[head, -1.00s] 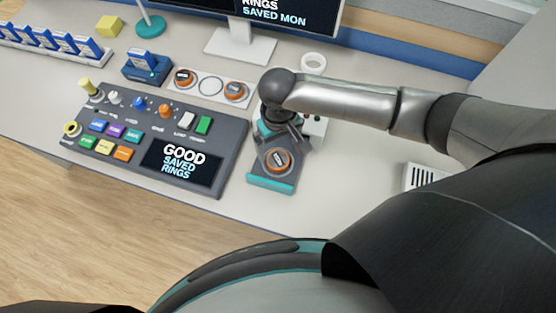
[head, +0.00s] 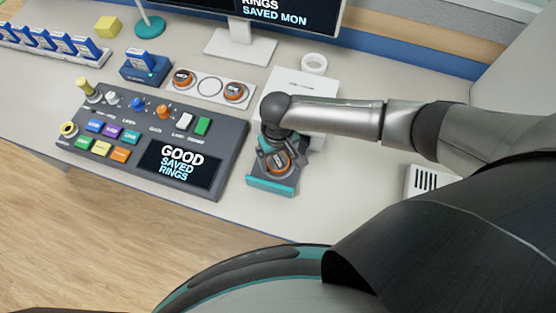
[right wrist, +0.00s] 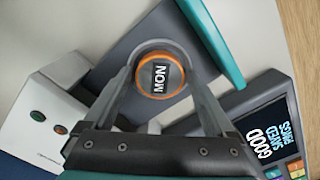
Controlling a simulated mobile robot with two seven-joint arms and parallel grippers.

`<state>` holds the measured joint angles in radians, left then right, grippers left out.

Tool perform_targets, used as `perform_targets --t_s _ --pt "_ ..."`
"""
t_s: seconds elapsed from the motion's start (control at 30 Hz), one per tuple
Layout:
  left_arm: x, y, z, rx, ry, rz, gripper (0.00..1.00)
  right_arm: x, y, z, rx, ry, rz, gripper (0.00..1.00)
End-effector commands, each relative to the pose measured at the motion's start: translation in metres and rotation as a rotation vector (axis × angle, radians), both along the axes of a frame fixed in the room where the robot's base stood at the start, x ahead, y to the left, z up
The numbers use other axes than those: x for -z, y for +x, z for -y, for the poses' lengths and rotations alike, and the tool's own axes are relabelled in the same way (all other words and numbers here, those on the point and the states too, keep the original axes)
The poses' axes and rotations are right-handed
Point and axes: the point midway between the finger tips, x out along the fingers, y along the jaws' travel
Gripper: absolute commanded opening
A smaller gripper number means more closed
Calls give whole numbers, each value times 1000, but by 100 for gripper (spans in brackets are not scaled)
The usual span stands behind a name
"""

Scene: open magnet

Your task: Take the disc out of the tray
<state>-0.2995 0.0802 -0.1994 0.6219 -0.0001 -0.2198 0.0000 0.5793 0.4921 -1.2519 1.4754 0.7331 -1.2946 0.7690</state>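The disc (head: 279,162), orange-rimmed with a dark face, lies in the grey tray (head: 264,176) with a teal front edge. In the right wrist view the disc (right wrist: 160,75) reads "NOW" and sits between the two fingers. My right gripper (head: 281,157) points down over the tray. Its fingers (right wrist: 160,82) are spread, one on each side of the disc and close to its rim. I cannot tell whether they touch it. The wrist hides the back of the tray in the head view. My left gripper is not in view.
A console (head: 130,143) with coloured buttons and a screen reading "GOOD SAVED RINGS" stands left of the tray. Behind it is a white plate (head: 210,100) with two similar discs and an empty ring. A white unit (head: 305,85) adjoins the tray's back.

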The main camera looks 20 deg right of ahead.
Motion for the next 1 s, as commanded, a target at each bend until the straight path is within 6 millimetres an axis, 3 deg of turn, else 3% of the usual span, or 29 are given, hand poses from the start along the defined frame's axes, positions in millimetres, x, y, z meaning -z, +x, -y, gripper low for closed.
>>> perform_targets --t_s 0.07,0.63,1.0 --pt "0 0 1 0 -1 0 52 0 0 0 0 0 0 80" --pt "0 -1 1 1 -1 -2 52 0 0 0 1 0 0 16" --pt "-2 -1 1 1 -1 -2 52 -5 0 0 1 1 1 13"
